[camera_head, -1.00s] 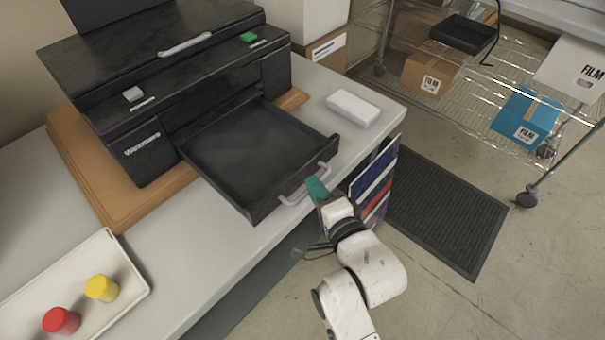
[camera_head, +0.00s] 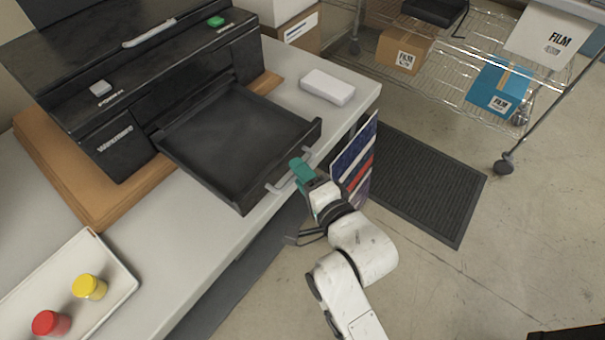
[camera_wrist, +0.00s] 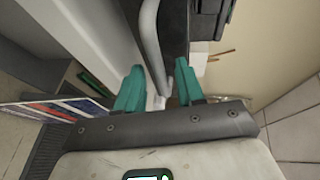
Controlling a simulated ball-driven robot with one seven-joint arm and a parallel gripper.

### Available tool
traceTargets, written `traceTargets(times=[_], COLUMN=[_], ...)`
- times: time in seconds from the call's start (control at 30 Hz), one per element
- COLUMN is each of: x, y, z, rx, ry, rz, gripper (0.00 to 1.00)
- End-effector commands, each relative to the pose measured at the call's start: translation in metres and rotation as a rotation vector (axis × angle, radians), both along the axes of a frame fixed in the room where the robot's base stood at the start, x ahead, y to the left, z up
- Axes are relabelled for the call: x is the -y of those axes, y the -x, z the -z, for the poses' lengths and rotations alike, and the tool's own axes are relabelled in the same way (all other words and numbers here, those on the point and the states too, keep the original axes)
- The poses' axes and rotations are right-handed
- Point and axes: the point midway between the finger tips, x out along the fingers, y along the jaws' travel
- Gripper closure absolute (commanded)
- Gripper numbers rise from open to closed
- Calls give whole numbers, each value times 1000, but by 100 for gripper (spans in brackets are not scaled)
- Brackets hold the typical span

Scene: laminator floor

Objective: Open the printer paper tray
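The black printer (camera_head: 150,95) stands on a wooden board on the counter. Its paper tray (camera_head: 235,140) is pulled well out from the front, and the inside looks empty. The tray has a grey bar handle (camera_head: 279,184) on its front face. My gripper (camera_head: 301,172), with teal fingers, is right at the handle, over its right part. In the wrist view the fingers of my gripper (camera_wrist: 159,84) are apart, and the grey handle (camera_wrist: 150,40) runs down between them. I cannot tell whether a finger touches it.
A white box (camera_head: 327,87) lies on the counter right of the printer. A wire shelf (camera_head: 455,80) stands beyond a dark floor mat (camera_head: 425,180). Floor at right is open.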

Motion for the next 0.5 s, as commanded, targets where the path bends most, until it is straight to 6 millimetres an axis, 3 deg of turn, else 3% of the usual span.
traceTargets(times=[0.23, 0.5], x=[5, 29], y=[9, 52], z=[-1, -9], rx=[0, -1], ry=[0, 1], rz=[0, 1], gripper=[62, 62])
